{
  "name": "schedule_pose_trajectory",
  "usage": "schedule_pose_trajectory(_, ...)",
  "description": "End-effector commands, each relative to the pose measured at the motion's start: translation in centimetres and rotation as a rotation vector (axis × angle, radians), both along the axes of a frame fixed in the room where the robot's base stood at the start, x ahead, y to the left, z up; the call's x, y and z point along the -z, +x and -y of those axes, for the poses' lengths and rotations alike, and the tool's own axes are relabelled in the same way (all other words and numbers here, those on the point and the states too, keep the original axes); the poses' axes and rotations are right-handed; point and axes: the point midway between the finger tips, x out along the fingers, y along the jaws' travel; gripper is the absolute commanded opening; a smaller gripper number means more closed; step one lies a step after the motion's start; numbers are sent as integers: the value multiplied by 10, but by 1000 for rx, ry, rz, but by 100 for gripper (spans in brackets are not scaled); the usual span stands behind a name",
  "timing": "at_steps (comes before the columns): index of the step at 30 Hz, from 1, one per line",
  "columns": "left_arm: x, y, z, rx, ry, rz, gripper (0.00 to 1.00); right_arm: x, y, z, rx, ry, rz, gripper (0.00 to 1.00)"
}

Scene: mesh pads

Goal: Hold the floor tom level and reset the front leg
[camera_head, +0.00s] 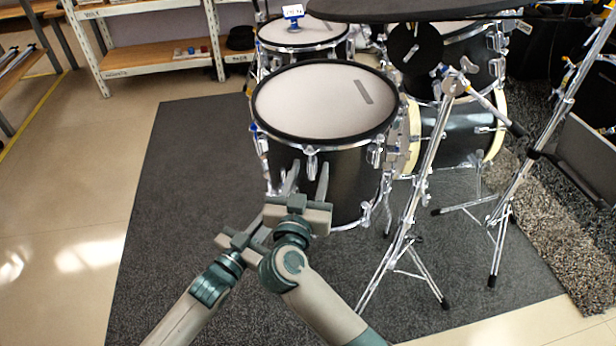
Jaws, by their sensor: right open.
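The floor tom (325,100) is the large black drum with a white head, in the middle of the view. A chrome bracket (312,158) sits on its front side below the hoop. A chrome leg (387,205) shows at its right side; the front leg cannot be made out clearly behind my grippers. My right gripper (307,181) is open, its two fingers pointing up in front of the shell below the bracket; contact cannot be told. My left gripper (258,232) is just left of and partly behind the right one, its fingers mostly hidden.
Chrome stands with spread tripod feet (420,262) are close on the right. A dark cymbal pad (415,8) overhangs the tom's back right. A smaller drum (303,35) and a bass drum (450,135) stand behind. The dark mat (180,190) is clear on the left.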

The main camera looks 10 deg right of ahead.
Motion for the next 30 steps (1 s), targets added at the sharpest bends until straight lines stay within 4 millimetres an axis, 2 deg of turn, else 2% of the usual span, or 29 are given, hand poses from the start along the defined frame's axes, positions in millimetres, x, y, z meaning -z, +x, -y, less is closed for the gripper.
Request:
schedule_pose_trajectory(5, 0, 0, 0, 0, 1, -1, 0, 0, 0, 0, 0, 0, 0, 42)
schedule_pose_trajectory(10, 0, 0, 0, 0, 1, -1, 0, 0, 0, 0, -1, -1, 0, 4)
schedule_pose_trajectory(11, 0, 0, 0, 0, 1, -1, 0, 0, 0, -1, -2, 0, 0, 0)
schedule_pose_trajectory(30, 0, -1, 0, 1, -1, 2, 0, -1, 1, 1, 0, 0, 1, 0)
